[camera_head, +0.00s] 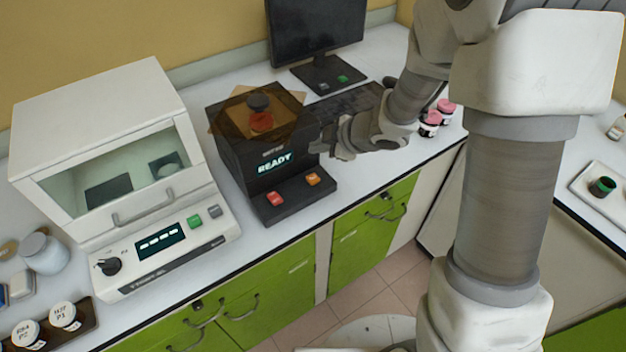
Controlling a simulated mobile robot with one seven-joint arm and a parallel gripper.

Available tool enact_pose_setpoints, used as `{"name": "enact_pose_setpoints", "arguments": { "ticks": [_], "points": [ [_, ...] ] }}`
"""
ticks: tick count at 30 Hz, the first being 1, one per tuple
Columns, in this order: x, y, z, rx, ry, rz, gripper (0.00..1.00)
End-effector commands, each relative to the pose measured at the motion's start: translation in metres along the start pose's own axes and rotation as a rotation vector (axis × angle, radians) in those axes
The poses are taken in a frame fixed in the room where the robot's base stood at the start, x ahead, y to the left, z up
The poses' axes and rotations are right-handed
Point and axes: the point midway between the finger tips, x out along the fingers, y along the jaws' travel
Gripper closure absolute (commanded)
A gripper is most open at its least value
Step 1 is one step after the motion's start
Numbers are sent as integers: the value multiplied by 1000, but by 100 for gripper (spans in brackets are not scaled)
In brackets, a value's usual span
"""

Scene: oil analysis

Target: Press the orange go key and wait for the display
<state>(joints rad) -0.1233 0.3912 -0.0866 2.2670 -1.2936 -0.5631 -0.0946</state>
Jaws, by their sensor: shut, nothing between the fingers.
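The black analyser (262,152) stands on the white bench, and its display (275,163) reads "READY" in pale letters. The orange key (313,179) is on the sloped front ledge, to the right of a red key (274,198). A translucent brown cover on top shows a dark-capped, orange-red item (260,115) inside. My gripper (326,146) is shut and empty, beside the analyser's right side, above and slightly right of the orange key. It looks apart from the key; its exact height above the bench is hard to tell.
A white instrument (100,155) with a window and handle stands at left. A monitor (317,30) and keyboard (345,103) are behind. Pink-capped jars (430,124) stand near my arm. A tray (590,205) lies at right. Green cabinets (270,310) are below the bench edge.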

Motion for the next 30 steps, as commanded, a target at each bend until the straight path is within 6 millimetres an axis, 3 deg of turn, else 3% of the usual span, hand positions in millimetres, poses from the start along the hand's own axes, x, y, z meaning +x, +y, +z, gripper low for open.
{"name": "enact_pose_setpoints", "arguments": {
  "ticks": [15, 30],
  "points": [
    [46, -34, 33, -1, 0, -1, 100],
    [51, -37, 37, 0, 0, 0, 100]
  ]
}}
